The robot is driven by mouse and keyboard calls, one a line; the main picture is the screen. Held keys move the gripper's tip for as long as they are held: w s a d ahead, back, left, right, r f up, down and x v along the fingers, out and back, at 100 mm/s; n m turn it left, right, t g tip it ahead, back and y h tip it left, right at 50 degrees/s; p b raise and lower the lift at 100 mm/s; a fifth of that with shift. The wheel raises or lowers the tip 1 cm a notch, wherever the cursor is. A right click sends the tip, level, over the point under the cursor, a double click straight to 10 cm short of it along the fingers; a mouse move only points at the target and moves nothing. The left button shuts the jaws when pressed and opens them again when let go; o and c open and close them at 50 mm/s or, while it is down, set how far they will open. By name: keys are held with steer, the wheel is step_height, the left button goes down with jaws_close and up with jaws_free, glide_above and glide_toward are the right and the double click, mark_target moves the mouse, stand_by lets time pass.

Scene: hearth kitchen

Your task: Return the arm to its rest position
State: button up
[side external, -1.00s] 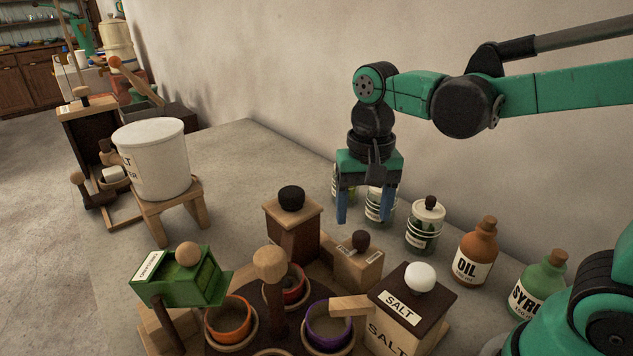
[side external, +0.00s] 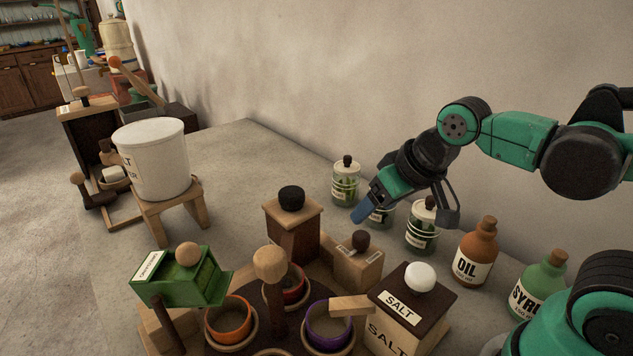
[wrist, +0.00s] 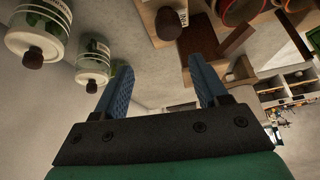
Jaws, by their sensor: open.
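My gripper (side external: 408,218) is tilted in the side view, with its blue fingers pointing down and to the left. It hangs in front of the row of glass jars by the wall and partly hides some of them. In the wrist view my gripper (wrist: 160,88) shows two blue fingers spread wide with nothing between them.
Along the wall stand a glass jar (side external: 345,188), an orange oil bottle (side external: 474,262) and a green syrup bottle (side external: 541,285). A salt box (side external: 405,318), a wooden box (side external: 292,235) and bowls (side external: 229,322) fill the front. A white bucket (side external: 152,170) stands at left.

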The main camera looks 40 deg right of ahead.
steer(key=shift+d+f+n+t, duration=0.15)
steer(key=shift+n+t, duration=0.35)
steer(key=shift+t, duration=0.1)
